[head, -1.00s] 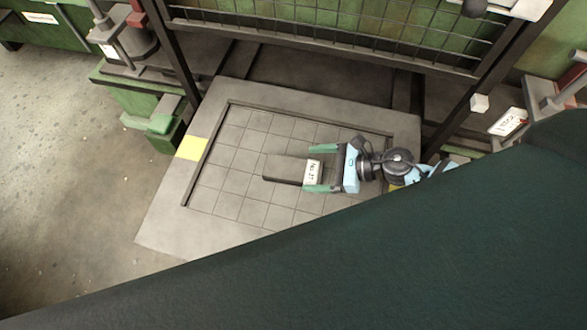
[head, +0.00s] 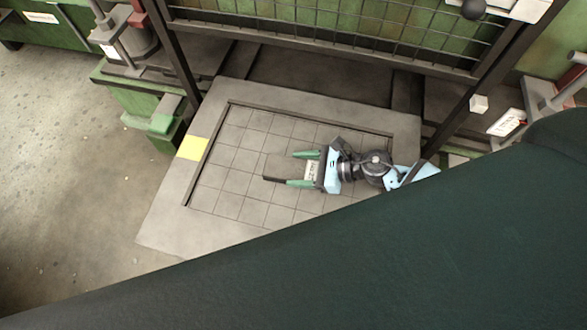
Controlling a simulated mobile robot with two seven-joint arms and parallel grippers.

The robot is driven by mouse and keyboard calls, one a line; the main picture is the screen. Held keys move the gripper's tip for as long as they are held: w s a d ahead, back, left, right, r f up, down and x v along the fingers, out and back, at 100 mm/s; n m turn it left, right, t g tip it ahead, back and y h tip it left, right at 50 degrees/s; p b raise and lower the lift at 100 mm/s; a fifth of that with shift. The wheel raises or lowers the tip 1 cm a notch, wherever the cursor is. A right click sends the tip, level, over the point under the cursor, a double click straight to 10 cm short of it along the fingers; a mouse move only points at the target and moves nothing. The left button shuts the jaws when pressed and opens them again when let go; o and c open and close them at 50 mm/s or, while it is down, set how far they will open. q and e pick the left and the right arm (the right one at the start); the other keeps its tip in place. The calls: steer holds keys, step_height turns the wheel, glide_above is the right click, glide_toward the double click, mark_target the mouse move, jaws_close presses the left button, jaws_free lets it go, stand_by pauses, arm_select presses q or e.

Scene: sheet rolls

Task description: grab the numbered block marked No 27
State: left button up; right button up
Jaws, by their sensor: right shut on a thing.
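The numbered block, a grey block with a white label (head: 312,170), is on the tiled platform (head: 165,215), near the middle of its gridded area. The label's print is too small to read clearly now, but it read No 27 a second ago. My right gripper (head: 291,168) reaches in from the right, with its two green fingers along opposite sides of the block, shut on it. The pale blue palm is close to the labelled end. I cannot tell whether the block is off the tiles. My left gripper is not in view.
A wire mesh fence (head: 330,35) stands along the platform's back edge, with dark posts at both sides. Green machinery (head: 145,110) is at the left. A large dark green surface fills the lower right. A yellow patch (head: 192,148) marks the platform's left rim.

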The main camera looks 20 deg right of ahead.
mark_target(302, 171)
steer(key=shift+c, duration=0.8)
steer(key=shift+r, duration=0.15)
steer(key=shift+r, duration=0.25)
steer(key=r, duration=0.2)
steer(key=r+p, duration=0.1)
steer(key=shift+s+d, duration=0.1)
steer(key=shift+s, duration=0.15)
steer(key=s+d, duration=0.1)
steer(key=s, duration=0.3)
steer(key=s+d, duration=0.1)
steer(key=s, duration=0.3)
steer(key=s+d+r+b, duration=0.1)
steer(key=s, duration=0.4)
steer(key=shift+s+d, duration=0.1)
steer(key=shift+d, duration=0.25)
steer(key=shift+s+d+r, duration=0.1)
steer(key=shift+s+d, duration=0.15)
steer(key=shift+s, duration=0.6)
